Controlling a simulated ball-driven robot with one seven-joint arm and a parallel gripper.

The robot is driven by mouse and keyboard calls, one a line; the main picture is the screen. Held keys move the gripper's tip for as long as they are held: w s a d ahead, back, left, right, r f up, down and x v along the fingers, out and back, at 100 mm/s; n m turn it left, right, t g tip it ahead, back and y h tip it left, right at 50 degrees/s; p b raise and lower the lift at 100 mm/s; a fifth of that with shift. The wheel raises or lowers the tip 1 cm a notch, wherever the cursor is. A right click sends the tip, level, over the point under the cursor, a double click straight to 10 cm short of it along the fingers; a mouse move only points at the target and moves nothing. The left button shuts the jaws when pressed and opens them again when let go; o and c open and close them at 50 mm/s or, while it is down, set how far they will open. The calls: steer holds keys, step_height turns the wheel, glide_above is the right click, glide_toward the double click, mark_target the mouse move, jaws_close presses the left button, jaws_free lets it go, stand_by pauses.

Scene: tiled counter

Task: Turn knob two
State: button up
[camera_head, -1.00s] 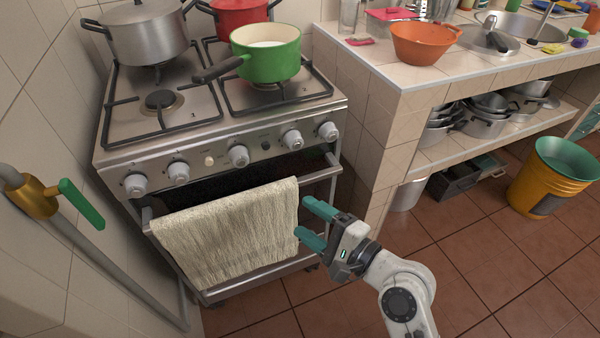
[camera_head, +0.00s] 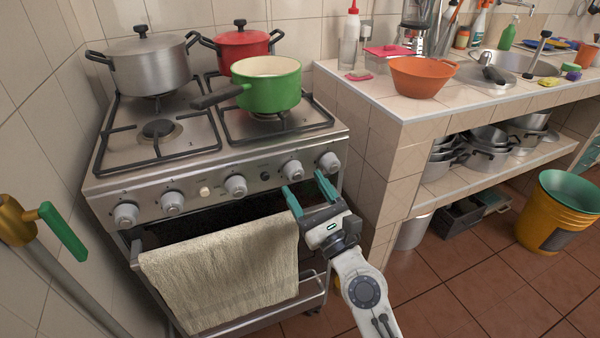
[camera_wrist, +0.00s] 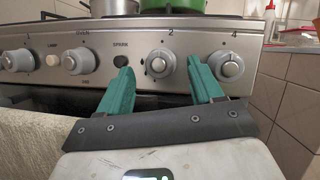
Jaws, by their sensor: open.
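The stove's front panel (camera_head: 215,192) carries a row of grey knobs. Knob two (camera_wrist: 160,63) lies under the printed "2" in the wrist view; in the head view knob two (camera_head: 292,170) is second from the right. My gripper (camera_wrist: 158,75) is open and empty, its teal fingertips to either side of knob two in the wrist picture. In the head view my gripper (camera_head: 304,180) is just in front of and below the knob, pointing up at the panel. I see no contact with the knob. The knob under "4" (camera_wrist: 227,66) is beside the right finger.
A beige towel (camera_head: 225,270) hangs on the oven rail, left of my gripper. A green pot (camera_head: 268,95), a grey pot (camera_head: 150,68) and a red pot (camera_head: 243,50) stand on the stove. The tiled counter (camera_head: 385,165) stands to the right.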

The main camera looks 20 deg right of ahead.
mark_target(295, 172)
steer(key=shift+x, duration=1.45)
